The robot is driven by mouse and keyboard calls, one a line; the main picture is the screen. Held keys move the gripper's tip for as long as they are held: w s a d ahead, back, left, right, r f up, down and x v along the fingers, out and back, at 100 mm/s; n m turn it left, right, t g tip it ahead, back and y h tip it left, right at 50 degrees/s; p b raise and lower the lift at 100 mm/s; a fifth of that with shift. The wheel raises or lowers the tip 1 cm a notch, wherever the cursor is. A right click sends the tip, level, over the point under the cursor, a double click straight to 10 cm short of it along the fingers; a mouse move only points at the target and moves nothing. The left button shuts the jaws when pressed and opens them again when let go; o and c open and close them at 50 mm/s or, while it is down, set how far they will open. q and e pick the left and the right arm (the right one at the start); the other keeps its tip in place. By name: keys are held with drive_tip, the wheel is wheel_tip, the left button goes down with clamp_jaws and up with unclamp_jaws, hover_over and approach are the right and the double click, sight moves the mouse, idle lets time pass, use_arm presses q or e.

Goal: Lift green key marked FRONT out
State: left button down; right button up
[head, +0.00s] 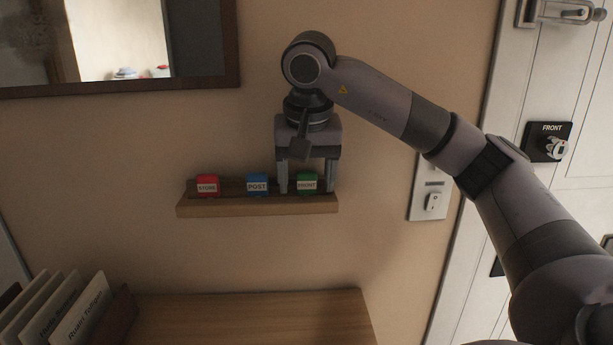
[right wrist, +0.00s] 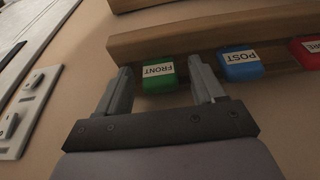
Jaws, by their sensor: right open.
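The green key marked FRONT (head: 307,182) sits at the right end of a wooden wall shelf (head: 256,207). It also shows in the right wrist view (right wrist: 159,78), with its label upside down. My right gripper (head: 308,188) points down over the shelf and is open. Its two fingers stand on either side of the green key, with a gap showing on both sides in the right wrist view. Only the key's coloured head shows; its lower part is hidden. My left gripper is in neither view.
A blue key marked POST (head: 257,184) stands just left of the right gripper's left finger. A red key marked STORE (head: 207,185) is farther left. A light switch (head: 431,201) and a door with a FRONT lock (head: 548,142) are at right. A wooden surface (head: 250,315) lies below.

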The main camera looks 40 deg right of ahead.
sight(307, 172)
drive_tip(key=c, duration=1.1)
drive_tip(key=shift+o, duration=0.2)
drive_tip(key=shift+r, duration=1.25)
drive_tip(key=shift+r, duration=1.3)
